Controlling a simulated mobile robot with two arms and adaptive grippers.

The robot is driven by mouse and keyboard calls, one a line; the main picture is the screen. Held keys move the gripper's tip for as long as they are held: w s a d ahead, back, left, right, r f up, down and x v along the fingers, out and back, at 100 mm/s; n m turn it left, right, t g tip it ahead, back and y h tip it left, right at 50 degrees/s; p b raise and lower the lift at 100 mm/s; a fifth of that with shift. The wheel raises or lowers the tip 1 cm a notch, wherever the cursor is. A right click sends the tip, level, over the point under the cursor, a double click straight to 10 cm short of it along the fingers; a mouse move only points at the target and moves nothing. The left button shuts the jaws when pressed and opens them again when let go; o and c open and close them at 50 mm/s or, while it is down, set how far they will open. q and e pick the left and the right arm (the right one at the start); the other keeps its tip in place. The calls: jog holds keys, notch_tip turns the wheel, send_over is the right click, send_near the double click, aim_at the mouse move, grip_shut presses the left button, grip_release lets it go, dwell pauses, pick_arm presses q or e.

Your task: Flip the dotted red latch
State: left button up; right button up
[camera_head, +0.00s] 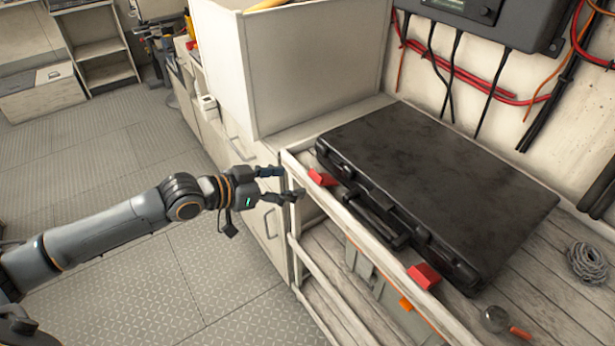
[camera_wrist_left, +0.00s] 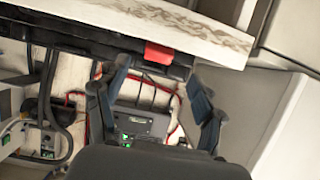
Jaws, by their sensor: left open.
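A black case (camera_head: 435,185) lies on the shelf with two red latches on its front side. One red latch (camera_head: 322,177) is at the near left end, and the other red latch (camera_head: 424,276) is at the right end. No dots can be made out on either. My left gripper (camera_head: 287,184) is open and empty, just left of the left-end latch and apart from it. In the left wrist view, a red latch (camera_wrist_left: 158,53) shows ahead between the open fingers (camera_wrist_left: 158,72). My right gripper is not in view.
A pale shelf rail (camera_head: 352,232) runs along the case's front. A white cabinet (camera_head: 300,75) rises behind the gripper. A coil of rope (camera_head: 586,263) and a red-handled tool (camera_head: 505,322) lie right of the case. Red and black cables hang on the wall.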

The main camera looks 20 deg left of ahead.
aim_at(313, 179)
pick_arm(q)
jog(key=x, duration=0.6)
jog(key=shift+w+d+f+p, duration=0.15)
jog(key=shift+w+d+p, duration=0.1)
jog(key=shift+p, duration=0.1)
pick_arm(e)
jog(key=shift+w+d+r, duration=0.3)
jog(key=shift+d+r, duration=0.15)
